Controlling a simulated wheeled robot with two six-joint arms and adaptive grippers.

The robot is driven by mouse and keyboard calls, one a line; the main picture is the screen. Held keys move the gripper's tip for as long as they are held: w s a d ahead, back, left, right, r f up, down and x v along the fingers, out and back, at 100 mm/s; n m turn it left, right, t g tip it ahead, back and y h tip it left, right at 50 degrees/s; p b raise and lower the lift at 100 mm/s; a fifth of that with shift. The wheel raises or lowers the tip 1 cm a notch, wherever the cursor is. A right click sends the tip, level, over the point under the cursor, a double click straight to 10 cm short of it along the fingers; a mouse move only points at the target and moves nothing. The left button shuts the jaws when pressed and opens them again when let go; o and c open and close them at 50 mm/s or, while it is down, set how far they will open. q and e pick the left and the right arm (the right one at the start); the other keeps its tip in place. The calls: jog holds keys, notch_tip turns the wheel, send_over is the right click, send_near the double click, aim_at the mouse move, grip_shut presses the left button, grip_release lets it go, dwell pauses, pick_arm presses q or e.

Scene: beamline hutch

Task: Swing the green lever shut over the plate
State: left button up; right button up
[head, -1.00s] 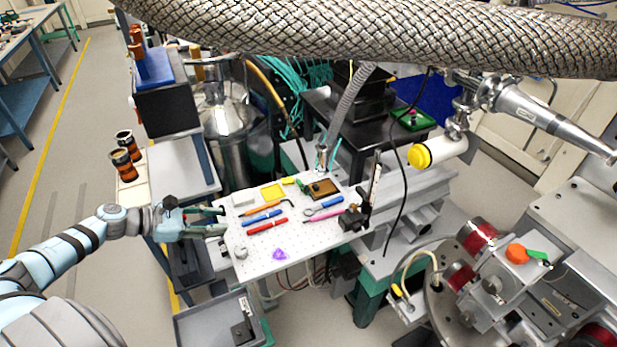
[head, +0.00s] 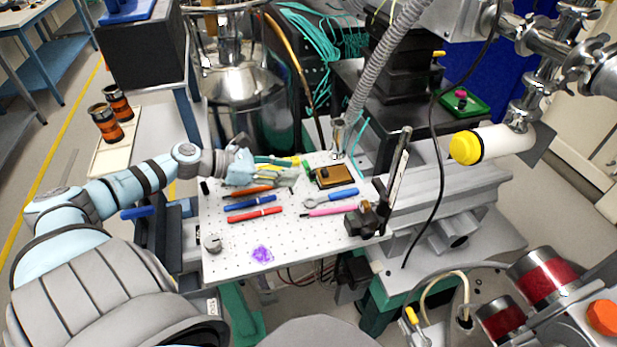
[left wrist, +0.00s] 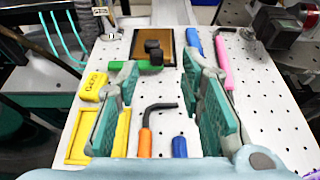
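The plate (head: 333,176) is a brown square with a dark rim, lying flat near the back of the white perforated board; it also shows in the left wrist view (left wrist: 168,38). The green lever (left wrist: 126,66) has a black knob end and lies at the plate's near left corner in the wrist view. In the head view it is mostly hidden by my gripper. My left gripper (head: 293,172) is open and empty over the board, its fingers spread to either side of the lever's knob end in the wrist view (left wrist: 163,68). I cannot tell whether a finger touches the lever. My right gripper is not in view.
An orange hex key (left wrist: 145,133), a blue tool (head: 251,202) and a red tool (head: 255,215) lie near the gripper. A yellow block (left wrist: 92,85) and yellow frame (left wrist: 77,140) are left. A black clamp (head: 368,219) stands at the right. The front board is mostly clear.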

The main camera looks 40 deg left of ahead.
aim_at(312, 172)
pick_arm(q)
jog(key=x, duration=0.6)
jog(key=shift+w+a+f+b, duration=0.15)
jog(key=shift+w+a+b, duration=0.1)
jog(key=shift+b, duration=0.15)
jog(key=shift+w+d, duration=0.15)
jog(key=shift+d, duration=0.2)
grip_shut()
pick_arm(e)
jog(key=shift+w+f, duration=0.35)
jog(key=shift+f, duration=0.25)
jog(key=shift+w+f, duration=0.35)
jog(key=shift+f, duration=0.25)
